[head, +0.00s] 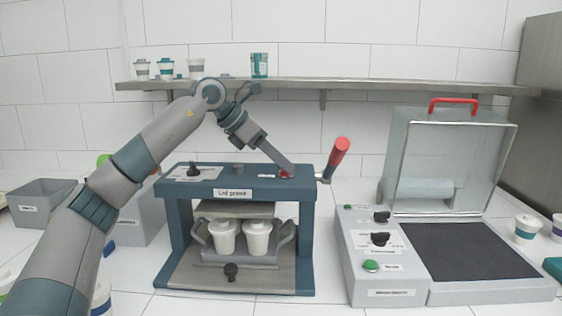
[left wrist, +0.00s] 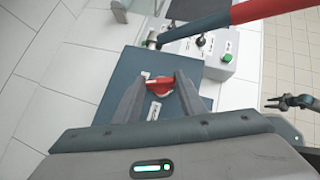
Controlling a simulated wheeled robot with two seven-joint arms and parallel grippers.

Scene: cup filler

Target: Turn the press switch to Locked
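The blue lid press (head: 185,215) stands in the middle of the bench. A red switch knob (head: 286,174) sits on its top at the right; it also shows in the left wrist view (left wrist: 158,86) beside a small white label. My left gripper (head: 284,168) points down at this knob, one finger on each side. I cannot tell whether the fingers press on it. A black knob (head: 193,170) sits at the left of the press top, beside a label plate. My right gripper (left wrist: 287,102) shows only in the left wrist view, apart from the press, its fingers apart and empty.
A red-handled lever (head: 337,157) rises at the press's right. Two white cups (head: 257,238) stand in a tray inside the press. A control box (head: 372,253) with black knobs and green buttons stands at right, beside a clear-lidded machine (head: 455,170). A shelf (head: 330,87) runs behind.

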